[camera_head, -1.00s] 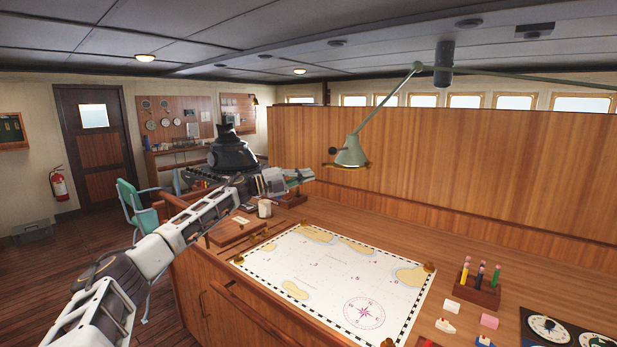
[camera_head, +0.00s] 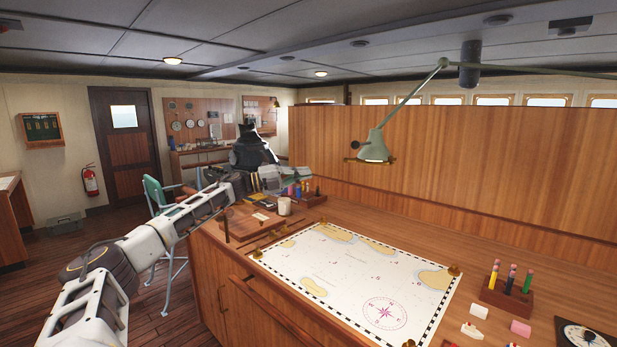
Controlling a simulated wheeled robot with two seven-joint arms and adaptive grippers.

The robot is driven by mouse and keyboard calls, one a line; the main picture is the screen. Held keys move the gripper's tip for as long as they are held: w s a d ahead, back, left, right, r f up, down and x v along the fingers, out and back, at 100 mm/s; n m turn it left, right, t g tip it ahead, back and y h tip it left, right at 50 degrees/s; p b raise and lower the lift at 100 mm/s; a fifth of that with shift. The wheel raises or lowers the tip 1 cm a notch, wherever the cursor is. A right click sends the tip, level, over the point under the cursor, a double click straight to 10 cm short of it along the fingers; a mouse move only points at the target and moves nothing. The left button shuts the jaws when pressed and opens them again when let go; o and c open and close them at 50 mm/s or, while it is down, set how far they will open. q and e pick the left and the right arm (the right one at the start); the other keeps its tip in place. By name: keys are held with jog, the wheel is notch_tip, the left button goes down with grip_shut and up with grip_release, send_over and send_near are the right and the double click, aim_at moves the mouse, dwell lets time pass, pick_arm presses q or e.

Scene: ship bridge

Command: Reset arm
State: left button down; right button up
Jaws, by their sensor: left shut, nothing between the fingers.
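My left arm comes in from the lower left and reaches over the far left end of the chart desk (camera_head: 420,233). My right arm and gripper are out of view.
A sea chart (camera_head: 345,275) lies flat on the desk, with a pencil holder (camera_head: 507,295) to its right. A green lamp (camera_head: 374,148) hangs above. Books and pens stand near the left gripper. A teal chair (camera_head: 154,192) stands left of the desk.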

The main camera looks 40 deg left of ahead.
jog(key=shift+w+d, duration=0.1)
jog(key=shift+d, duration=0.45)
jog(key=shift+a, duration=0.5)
